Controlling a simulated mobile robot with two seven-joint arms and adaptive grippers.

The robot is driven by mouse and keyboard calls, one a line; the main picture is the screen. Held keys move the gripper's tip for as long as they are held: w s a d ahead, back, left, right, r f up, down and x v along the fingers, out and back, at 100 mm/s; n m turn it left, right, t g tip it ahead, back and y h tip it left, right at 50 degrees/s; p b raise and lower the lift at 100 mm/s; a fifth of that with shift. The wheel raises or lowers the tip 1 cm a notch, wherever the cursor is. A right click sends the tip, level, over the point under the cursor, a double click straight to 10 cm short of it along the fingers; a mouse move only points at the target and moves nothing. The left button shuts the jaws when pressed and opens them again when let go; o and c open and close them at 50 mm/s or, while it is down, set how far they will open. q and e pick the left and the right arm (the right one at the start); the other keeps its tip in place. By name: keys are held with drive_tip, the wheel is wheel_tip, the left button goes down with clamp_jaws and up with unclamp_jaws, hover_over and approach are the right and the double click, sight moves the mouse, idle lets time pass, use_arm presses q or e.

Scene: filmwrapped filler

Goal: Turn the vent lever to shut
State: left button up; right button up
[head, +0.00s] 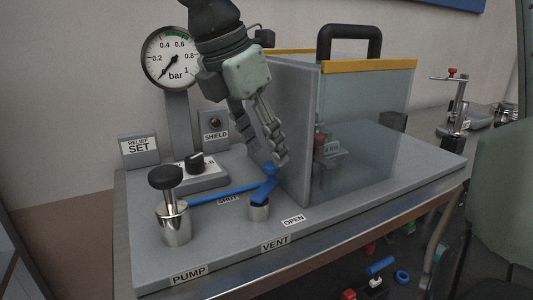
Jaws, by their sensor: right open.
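The vent lever (265,190) is blue with a rounded knob at its upper end. Whether a finger touches the knob I cannot tell. My left gripper is not in view.
A clear shield box (365,130) with a black handle stands close right of the gripper.

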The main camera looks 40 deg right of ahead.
sight(270, 164)
drive_tip(key=shift+x, duration=1.5)
drive_tip(key=shift+w, duration=0.1)
drive_tip(key=shift+c, duration=0.6)
clamp_jaws()
